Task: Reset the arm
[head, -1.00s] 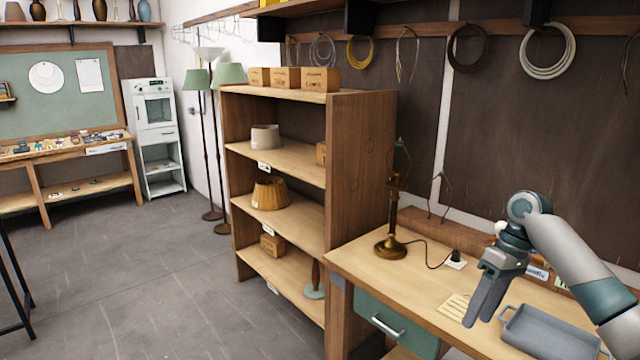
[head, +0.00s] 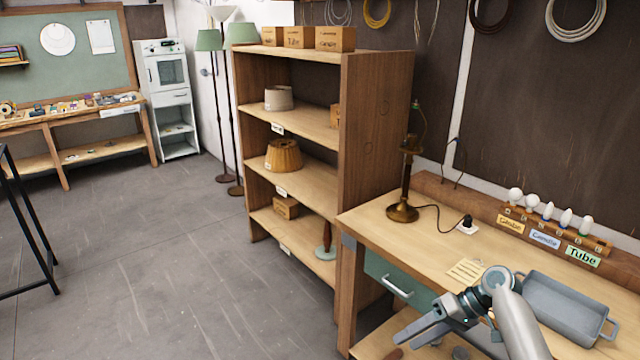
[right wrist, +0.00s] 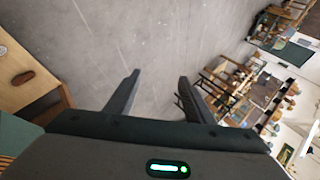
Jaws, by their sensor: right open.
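My right gripper (head: 416,338) is low at the front of the workbench in the head view, pointing left, beside the green drawer. Its jaws are open with nothing between them. In the right wrist view its two fingers (right wrist: 158,97) stand apart over bare grey floor. My left gripper is in neither view. The brass lamp (head: 403,205) stands upright on the workbench (head: 385,232), without a shade.
A bulb rack (head: 555,232) with labels stands behind. A wooden shelf unit (head: 375,150) stands left of the bench. The floor (head: 150,250) at left is mostly clear.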

